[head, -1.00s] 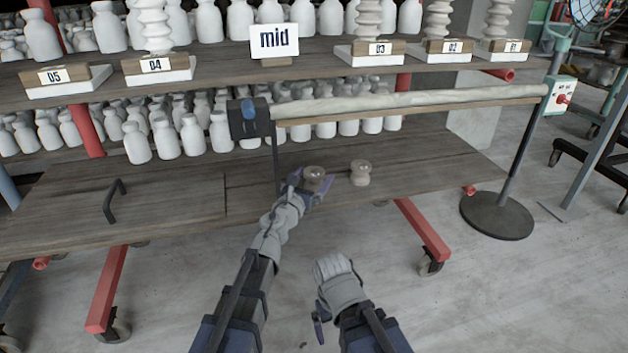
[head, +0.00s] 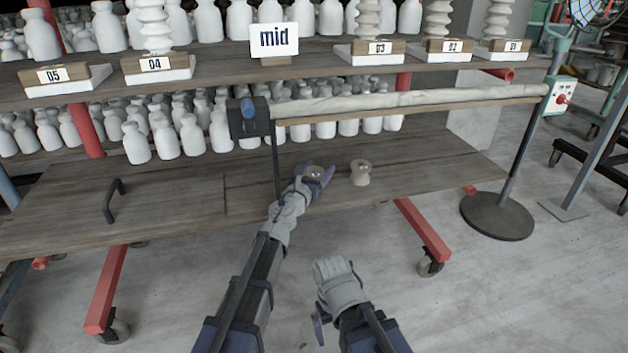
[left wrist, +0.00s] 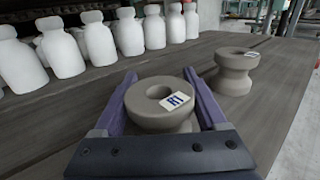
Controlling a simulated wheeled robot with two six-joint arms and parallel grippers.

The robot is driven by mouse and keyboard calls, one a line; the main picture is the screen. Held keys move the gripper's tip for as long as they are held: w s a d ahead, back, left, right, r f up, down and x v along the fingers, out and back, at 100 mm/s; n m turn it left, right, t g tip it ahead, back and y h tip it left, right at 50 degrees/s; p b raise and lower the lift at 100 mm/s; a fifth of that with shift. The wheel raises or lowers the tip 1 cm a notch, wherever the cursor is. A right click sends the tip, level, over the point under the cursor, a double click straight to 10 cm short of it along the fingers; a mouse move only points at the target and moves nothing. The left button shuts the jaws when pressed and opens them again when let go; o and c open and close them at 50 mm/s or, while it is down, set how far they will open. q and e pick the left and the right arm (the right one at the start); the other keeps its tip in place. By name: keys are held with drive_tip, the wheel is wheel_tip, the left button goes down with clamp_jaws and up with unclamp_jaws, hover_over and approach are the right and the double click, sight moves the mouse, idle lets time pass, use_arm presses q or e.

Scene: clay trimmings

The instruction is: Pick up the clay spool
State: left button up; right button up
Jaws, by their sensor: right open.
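A grey-brown clay spool (left wrist: 150,112) with a blue-and-white R1 tag stands upright on the wooden lower shelf. In the head view the same spool (head: 314,173) is partly hidden by my left gripper (head: 319,174). In the left wrist view the purple fingers of my left gripper (left wrist: 160,82) are open, one on each side of the spool. Any contact is too close to tell. A second, similar spool (head: 361,172) stands to the right; it also shows in the left wrist view (left wrist: 235,72), with its own small tag. My right gripper (head: 319,328) is open and empty, low in front of the shelf.
White bottles (head: 190,135) stand in rows behind on the lower shelf (head: 430,165). A roller bar (head: 410,100) spans above the spools, with its dark post just left of my left gripper. A black handle (head: 112,200) is at left. The shelf right of the second spool is clear.

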use_arm(q)
drive_tip(key=c, duration=1.1)
drive_tip(key=shift+o, duration=0.2)
drive_tip(key=shift+r, duration=0.15)
use_arm(e)
drive_tip(key=shift+r, duration=0.1)
